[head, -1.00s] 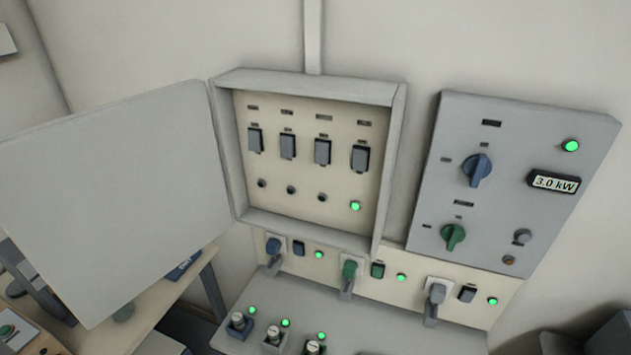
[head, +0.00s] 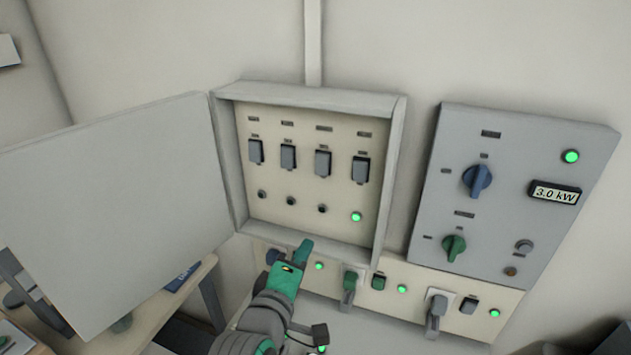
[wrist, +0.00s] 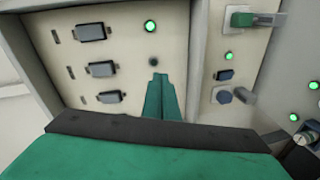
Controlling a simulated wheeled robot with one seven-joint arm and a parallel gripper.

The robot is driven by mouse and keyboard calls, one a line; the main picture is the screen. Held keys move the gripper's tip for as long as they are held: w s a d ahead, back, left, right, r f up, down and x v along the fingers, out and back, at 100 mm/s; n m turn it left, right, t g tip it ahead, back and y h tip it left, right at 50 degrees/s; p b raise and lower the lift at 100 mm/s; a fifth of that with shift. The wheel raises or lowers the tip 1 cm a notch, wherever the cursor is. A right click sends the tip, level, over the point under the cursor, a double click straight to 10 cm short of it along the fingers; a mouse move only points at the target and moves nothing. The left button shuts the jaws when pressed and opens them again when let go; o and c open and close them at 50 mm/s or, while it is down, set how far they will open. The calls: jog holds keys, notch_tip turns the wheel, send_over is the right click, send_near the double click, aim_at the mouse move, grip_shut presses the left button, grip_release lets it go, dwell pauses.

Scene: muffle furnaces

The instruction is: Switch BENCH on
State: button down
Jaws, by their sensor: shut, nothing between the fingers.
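An open breaker box (head: 398,150) on the wall holds a row of switches: a leftmost switch (head: 256,151), a second switch (head: 288,156), a third switch (head: 322,162) and a rightmost switch (head: 360,169). Their labels are too small to read, so I cannot tell which is BENCH. The lamp under the rightmost switch (head: 356,216) glows green; the other lamps are dark. My gripper (head: 303,248) is shut and empty, at the box's lower edge, below the switches. In the wrist view its fingertips (wrist: 158,82) appear beside a dark lamp (wrist: 152,61), apart from the visible switches.
The box's door (head: 110,200) stands open to the left. A grey panel (head: 520,140) with blue and green knobs and a 3.0 kW display (head: 554,192) is at right. Below the box, a socket strip (head: 400,268) carries plugs and lit green lamps.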

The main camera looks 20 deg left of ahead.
aim_at(322, 174)
notch_tip(322, 174, up, 12)
jog(key=s+a+n+h, duration=0.1)
jog(key=s, duration=0.2)
jog(key=shift+a+r+n, duration=0.2)
jog(key=shift+a+n, duration=0.1)
jog(key=shift+n, duration=0.1)
jog(key=shift+w, duration=0.15)
jog(key=w, duration=0.4)
jog(key=w+f, duration=0.1)
jog(key=w, duration=0.4)
jog(key=w+f, duration=0.1)
jog(key=w, duration=0.3)
jog(key=shift+w+d, duration=0.2)
jog(key=shift+w, duration=0.15)
jog(key=shift+d, duration=0.1)
